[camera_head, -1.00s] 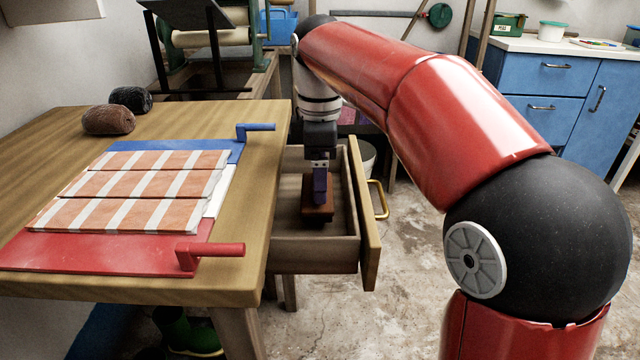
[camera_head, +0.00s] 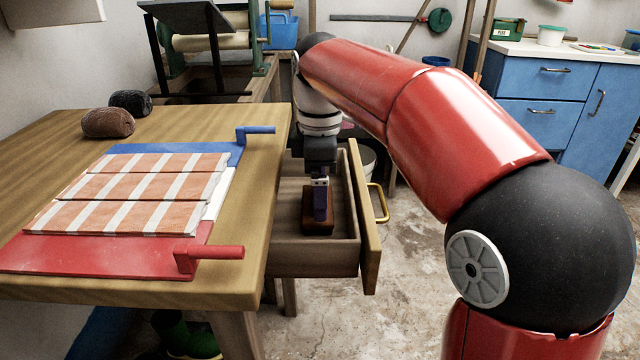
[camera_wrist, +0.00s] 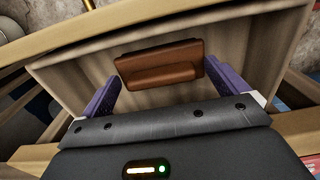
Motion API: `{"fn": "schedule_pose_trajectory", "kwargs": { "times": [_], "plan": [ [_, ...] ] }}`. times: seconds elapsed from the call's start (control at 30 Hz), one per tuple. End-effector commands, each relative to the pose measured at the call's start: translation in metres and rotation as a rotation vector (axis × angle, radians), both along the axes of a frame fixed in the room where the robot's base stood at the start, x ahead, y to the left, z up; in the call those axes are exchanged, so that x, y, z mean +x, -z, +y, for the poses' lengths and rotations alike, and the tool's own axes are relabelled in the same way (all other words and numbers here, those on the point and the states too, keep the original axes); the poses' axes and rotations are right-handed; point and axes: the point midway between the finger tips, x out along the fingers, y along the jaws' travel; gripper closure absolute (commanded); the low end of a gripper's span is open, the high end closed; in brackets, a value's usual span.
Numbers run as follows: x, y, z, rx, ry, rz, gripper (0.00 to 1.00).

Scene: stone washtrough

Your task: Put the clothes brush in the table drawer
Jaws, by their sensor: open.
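The clothes brush (camera_head: 317,224) is a brown block lying on the floor of the open table drawer (camera_head: 315,256). In the wrist view the brush (camera_wrist: 160,64) shows a raised grip along its back, and the drawer (camera_wrist: 265,48) surrounds it. My gripper (camera_head: 319,212) points down into the drawer, above the brush. In the wrist view its two purple fingers (camera_wrist: 160,88) are spread apart, with the brush lying between and beyond their tips. I cannot tell from the head view whether a finger touches the brush.

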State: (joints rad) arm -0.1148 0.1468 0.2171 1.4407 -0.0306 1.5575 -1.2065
Motion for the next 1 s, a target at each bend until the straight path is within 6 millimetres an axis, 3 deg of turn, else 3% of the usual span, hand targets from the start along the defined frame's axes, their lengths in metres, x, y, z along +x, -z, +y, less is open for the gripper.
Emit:
{"fn": "schedule_pose_trajectory", "kwargs": {
  "times": [0.6,1.0],
  "plan": [
    [0.001,-0.111,0.0,0.001,0.0,-0.002,0.01],
    [0.0,-0.122,0.0,0.0,0.0,0.0,0.01]
  ]
}}
